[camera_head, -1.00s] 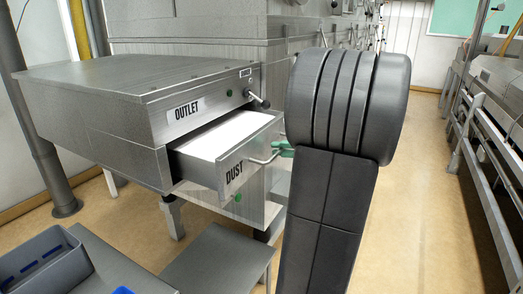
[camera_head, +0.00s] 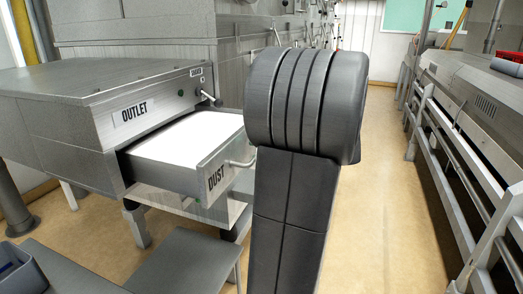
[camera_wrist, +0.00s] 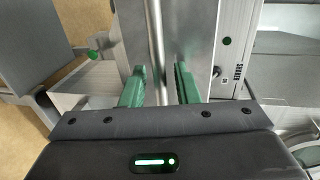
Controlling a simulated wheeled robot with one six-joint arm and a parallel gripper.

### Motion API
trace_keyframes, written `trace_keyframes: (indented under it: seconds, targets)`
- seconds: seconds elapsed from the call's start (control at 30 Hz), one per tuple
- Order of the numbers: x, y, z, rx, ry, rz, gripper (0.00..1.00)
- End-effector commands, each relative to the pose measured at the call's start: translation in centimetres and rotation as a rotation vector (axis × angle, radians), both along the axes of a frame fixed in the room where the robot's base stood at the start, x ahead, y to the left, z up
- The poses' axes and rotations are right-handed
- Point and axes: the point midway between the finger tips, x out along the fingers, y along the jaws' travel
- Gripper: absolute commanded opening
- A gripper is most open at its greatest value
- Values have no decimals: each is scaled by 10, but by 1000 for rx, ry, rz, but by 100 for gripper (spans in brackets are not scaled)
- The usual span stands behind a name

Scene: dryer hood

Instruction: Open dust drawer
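The dust drawer (camera_head: 216,172), a grey metal box labelled DUST, stands pulled out from under the housing marked OUTLET (camera_head: 132,113). Its white inside shows from above. Its bar handle (camera_head: 243,162) sticks out from the front and runs behind my dark arm. In the wrist view the handle (camera_wrist: 157,45) is an upright bar between the two green fingers of my gripper (camera_wrist: 160,85). A narrow gap shows on each side of the bar, so the fingers look open around it. In the head view my gripper is hidden behind my arm.
A low grey table (camera_head: 185,262) stands below the drawer, with part of a blue-grey bin (camera_head: 18,272) at the lower left. A railed metal machine (camera_head: 470,110) lines the right side. The tan floor (camera_head: 370,200) between is clear.

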Motion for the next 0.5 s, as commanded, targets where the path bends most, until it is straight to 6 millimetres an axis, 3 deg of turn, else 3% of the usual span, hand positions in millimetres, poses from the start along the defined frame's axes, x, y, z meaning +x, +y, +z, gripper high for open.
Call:
trace_keyframes:
  seconds: [0.27,0.5]
  targets:
    - [0,-2,1,0,-1,-2,28]
    - [-10,-31,6,-2,-1,-5,28]
